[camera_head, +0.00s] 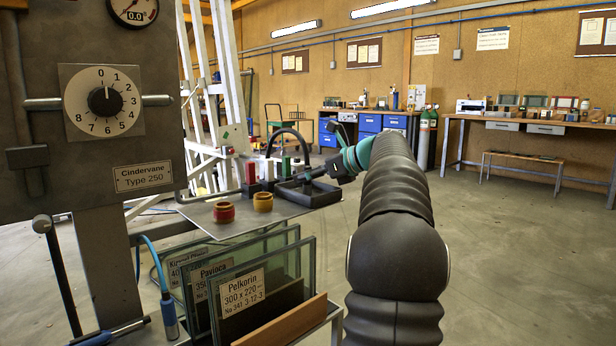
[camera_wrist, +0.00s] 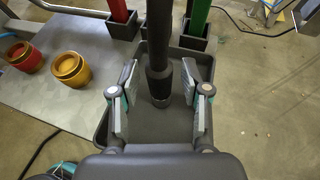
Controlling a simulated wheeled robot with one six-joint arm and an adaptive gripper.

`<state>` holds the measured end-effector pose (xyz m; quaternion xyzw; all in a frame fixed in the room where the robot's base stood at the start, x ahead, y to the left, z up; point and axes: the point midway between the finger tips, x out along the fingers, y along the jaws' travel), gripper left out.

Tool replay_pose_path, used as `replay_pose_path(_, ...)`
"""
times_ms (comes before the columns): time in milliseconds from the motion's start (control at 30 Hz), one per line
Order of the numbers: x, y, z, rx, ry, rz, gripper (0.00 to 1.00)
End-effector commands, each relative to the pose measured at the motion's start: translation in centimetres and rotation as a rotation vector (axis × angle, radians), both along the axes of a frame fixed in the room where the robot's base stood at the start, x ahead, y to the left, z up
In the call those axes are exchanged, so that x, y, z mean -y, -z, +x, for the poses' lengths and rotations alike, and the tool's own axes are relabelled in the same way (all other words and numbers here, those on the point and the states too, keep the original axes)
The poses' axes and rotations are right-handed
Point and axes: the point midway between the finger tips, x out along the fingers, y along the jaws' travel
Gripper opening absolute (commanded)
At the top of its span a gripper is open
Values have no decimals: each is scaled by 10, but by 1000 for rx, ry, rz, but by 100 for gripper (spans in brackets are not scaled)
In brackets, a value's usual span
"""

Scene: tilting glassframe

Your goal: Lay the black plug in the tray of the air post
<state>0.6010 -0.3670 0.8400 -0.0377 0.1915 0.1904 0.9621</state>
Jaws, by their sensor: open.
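The black plug (camera_wrist: 160,85) hangs at the end of its black hose (camera_head: 290,131). In the wrist view it is between the two open fingers of my gripper (camera_wrist: 160,74), with a gap on both sides. Its lower end is over or on the floor of the dark tray (camera_wrist: 180,127); I cannot tell whether it touches. In the head view the tray (camera_head: 325,195) sits at the right end of the grey table, with my gripper (camera_head: 318,174) just above it. The fingers show only small and dark there.
Red (camera_head: 223,212) and yellow (camera_head: 263,201) pots stand left of the tray. Red (camera_wrist: 118,12) and green (camera_wrist: 200,15) bars stand in dark holders behind it. Glass panes (camera_head: 250,290) stand in a rack in front. Open floor lies right of the tray.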

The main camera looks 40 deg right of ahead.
Motion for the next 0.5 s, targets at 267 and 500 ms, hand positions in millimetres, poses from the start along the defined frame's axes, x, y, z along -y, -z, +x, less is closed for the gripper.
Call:
replay_pose_path(267,12,-16,-26,0,4,-1,47)
replay_pose_path(500,28,-36,-67,0,3,-1,47)
